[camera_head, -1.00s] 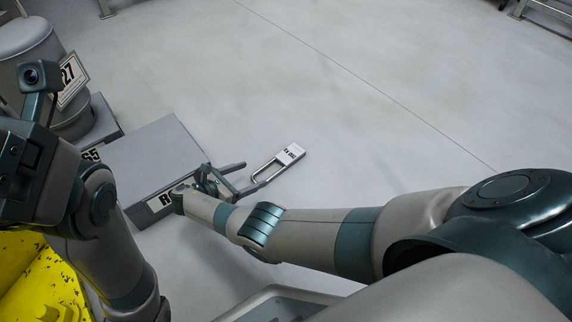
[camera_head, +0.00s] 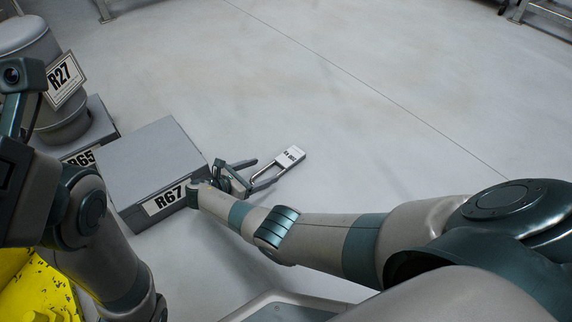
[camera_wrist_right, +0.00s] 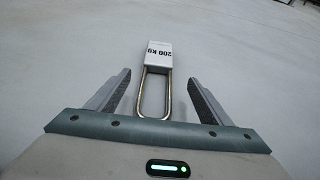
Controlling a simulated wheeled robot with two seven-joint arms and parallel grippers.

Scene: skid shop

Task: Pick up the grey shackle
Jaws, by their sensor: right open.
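The grey shackle (camera_head: 290,157) is a metal U-shaped loop with a pale block at one end marked in black. In the right wrist view the block of the shackle (camera_wrist_right: 158,52) reads "200 kg" and lies ahead of the fingertips. Its loop points back toward my palm. My right gripper (camera_head: 266,171) is open, with one finger on each side of the loop. In the wrist view both fingers of the right gripper (camera_wrist_right: 159,77) stand apart from the loop. My left arm shows at the left, but its fingers are out of view.
A grey box (camera_head: 155,160) labelled R67 stands just left of my right gripper. Behind it are a grey box marked R65 (camera_head: 85,155) and a drum-like grey object with an R27 sign (camera_head: 64,80). The pale floor beyond the shackle is clear.

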